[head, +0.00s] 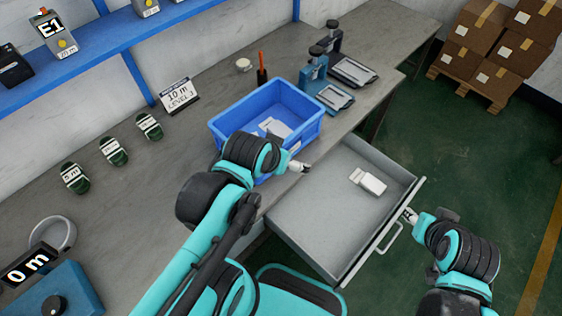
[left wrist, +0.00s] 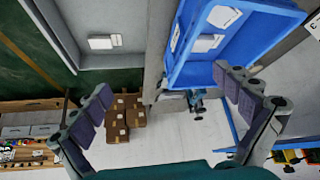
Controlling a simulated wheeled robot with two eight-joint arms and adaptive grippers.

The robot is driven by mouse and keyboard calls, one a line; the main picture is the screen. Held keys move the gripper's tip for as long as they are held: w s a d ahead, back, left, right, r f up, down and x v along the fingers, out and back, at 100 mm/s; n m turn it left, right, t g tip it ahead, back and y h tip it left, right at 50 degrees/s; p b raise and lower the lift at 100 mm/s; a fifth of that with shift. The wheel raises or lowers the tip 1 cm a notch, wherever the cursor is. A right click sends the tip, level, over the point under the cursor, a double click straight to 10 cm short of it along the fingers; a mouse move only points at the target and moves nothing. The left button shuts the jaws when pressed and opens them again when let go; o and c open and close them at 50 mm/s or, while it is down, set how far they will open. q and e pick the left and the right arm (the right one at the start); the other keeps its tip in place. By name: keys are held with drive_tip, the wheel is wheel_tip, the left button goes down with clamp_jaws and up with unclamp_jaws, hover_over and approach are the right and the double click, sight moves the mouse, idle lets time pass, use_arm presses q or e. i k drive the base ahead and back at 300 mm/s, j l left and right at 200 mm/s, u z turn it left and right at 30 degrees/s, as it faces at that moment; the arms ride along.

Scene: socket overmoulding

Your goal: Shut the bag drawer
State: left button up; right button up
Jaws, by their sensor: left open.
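My right gripper (head: 408,214) is at the drawer's front panel, near the handle's upper end; contact and jaw opening are unclear. My left gripper (head: 299,167) is beside the blue bin, above the drawer's bench-side edge. In the left wrist view its fingers (left wrist: 166,82) are spread and empty.
The blue bin (head: 237,113) holding white packets stands on the bench (head: 185,180) near its edge. Two press-like devices (head: 313,82) stand behind it. Cardboard boxes (head: 490,52) sit on a pallet at the back right. Green floor right of the drawer is clear.

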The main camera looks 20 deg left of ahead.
sight(328, 220)
drive_tip(key=l+u, duration=0.1)
drive_tip(key=l, duration=0.35)
drive_tip(key=k+l+u, duration=0.15)
drive_tip(key=l, duration=0.3)
drive_tip(key=k+l+u, duration=0.1)
drive_tip(key=l, duration=0.4)
drive_tip(key=k+j+z, duration=0.55)
drive_tip(key=k+z, duration=0.4)
drive_tip(key=i+j, duration=0.05)
drive_tip(key=i, duration=0.05)
